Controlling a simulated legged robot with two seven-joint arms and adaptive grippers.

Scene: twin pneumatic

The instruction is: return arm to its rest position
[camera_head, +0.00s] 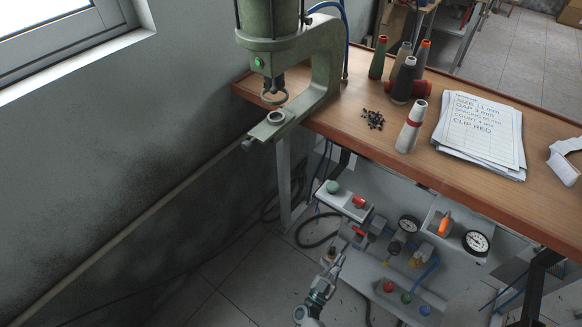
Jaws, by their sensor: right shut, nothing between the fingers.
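My right gripper (334,265) is low in the middle of the head view, below the table's front edge. Its fingers are shut and hold nothing. It is beside the grey pneumatic panel under the table, near a red knob (358,232); I cannot tell whether it touches the knob. Part of my right arm shows below it at the bottom edge. My left gripper is not in view.
A green press (325,65) stands at the left end of the wooden table (330,129). Thread cones, a paper stack (480,140) and small dark pieces (373,119) lie on top. Gauges (475,242), an orange switch (445,227) and buttons crowd the panel. Floor at left is clear.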

